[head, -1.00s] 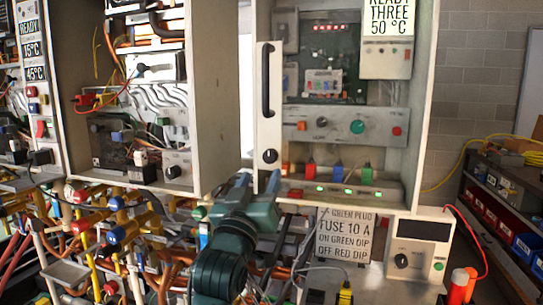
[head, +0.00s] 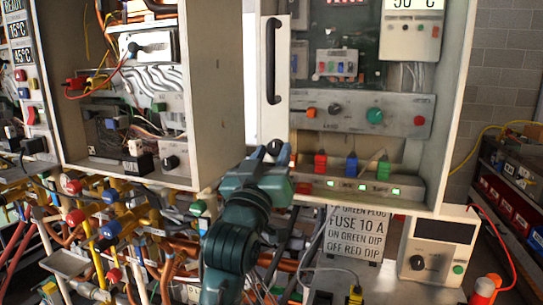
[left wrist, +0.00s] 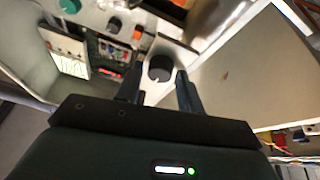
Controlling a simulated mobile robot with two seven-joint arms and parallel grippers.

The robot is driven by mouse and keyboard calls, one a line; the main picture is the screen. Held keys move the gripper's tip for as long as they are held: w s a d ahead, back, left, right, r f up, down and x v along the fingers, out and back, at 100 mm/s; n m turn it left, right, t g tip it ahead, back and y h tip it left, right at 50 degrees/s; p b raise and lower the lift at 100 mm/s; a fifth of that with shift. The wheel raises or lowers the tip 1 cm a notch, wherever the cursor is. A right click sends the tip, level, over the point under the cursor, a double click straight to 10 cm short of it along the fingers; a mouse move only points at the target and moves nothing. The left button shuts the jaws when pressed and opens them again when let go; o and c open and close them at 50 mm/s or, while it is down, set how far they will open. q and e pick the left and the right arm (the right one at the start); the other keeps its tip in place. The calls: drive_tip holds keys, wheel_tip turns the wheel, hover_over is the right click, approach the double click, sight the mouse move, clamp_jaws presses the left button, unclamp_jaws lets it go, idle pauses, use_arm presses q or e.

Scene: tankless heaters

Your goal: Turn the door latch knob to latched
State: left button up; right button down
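The door latch knob is a dark round knob (left wrist: 160,68) low on a narrow white door (head: 274,122) that has a black handle. In the head view the knob (head: 274,147) is partly hidden by my left gripper (head: 271,153), whose fingertips are up at it. In the left wrist view the left gripper (left wrist: 160,82) is open, with one finger on each side of the knob. I cannot tell whether the fingers touch it. My right gripper is not in view.
To the right of the door is an open cabinet with a control panel (head: 350,117) and a lower strip with red, blue and green plugs. A second open cabinet (head: 225,80) stands at left. Coloured valves and pipes fill the area below. A fuse sign (head: 352,232) hangs below the strip.

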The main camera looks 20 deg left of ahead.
use_arm(q)
drive_tip(key=c, duration=0.7)
drive_tip(key=shift+m, duration=0.3)
drive_tip(key=m+h, duration=0.1)
drive_tip(key=m, duration=0.1)
drive_tip(key=m+h, duration=0.2)
drive_tip(key=m, duration=0.1)
drive_tip(key=shift+a, duration=0.2)
drive_tip(key=m+g+h, duration=0.1)
drive_tip(key=m+h, duration=0.1)
drive_tip(key=m, duration=0.3)
drive_tip(key=shift+a, duration=0.1)
drive_tip(key=m+g, duration=0.1)
drive_tip(key=m, duration=0.1)
drive_tip(key=m+h, duration=0.1)
drive_tip(key=m, duration=0.1)
drive_tip(key=m+g+h, duration=0.1)
drive_tip(key=m, duration=0.1)
drive_tip(key=shift+w+a+r+m+g, duration=0.1)
drive_tip(key=shift+a+r+m+g, duration=0.05)
drive_tip(key=shift+r+m+g, duration=0.2)
drive_tip(key=shift+m+g, duration=0.95)
drive_tip(key=shift+m, duration=1.8)
